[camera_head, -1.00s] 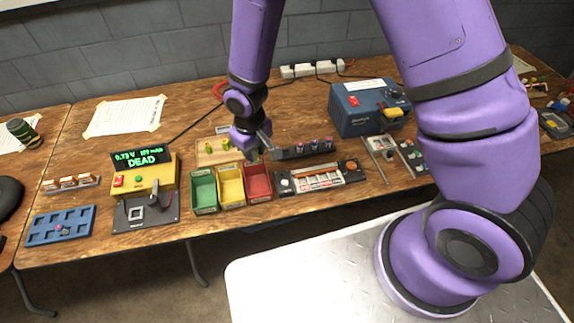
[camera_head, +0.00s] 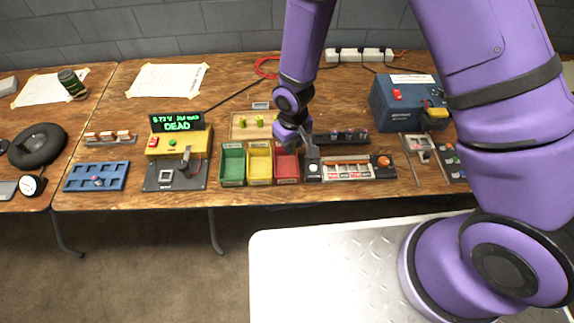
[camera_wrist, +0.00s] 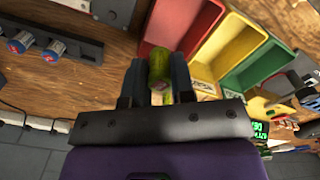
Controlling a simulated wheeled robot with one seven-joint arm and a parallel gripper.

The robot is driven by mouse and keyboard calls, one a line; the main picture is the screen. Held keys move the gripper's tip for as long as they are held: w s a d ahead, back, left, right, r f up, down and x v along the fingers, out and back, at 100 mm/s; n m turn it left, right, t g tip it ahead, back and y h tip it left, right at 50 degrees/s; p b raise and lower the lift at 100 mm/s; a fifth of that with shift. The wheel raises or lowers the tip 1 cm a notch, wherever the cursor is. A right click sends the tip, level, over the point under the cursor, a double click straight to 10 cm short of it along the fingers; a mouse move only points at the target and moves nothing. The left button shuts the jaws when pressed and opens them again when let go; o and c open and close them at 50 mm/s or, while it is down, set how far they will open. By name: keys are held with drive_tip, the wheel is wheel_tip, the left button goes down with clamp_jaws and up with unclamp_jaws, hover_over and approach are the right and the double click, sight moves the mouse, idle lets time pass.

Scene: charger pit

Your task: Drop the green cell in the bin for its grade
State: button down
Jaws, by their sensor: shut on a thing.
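My gripper (camera_wrist: 160,85) is shut on a green cell (camera_wrist: 159,68), seen in the wrist view with its end between the fingers. In the head view my gripper (camera_head: 308,148) is above the back right of the red bin (camera_head: 287,172), and the held cell cannot be made out. The yellow bin (camera_head: 260,170) and green bin (camera_head: 233,172) stand to the left of the red one. The tester (camera_head: 178,150) has a lit display (camera_head: 178,123) reading 0.73 V and DEAD.
A wooden tray (camera_head: 240,133) with green cells stands behind the bins. A dark rack (camera_head: 343,137) of cells and a strip with a white and an orange knob (camera_head: 350,168) are to the right. A blue box (camera_head: 405,100) is farther right. A blue tray (camera_head: 97,177) lies left.

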drive_tip(key=c, duration=0.9)
unclamp_jaws()
wheel_tip(320, 180, up, 11)
drive_tip(key=shift+f, duration=0.1)
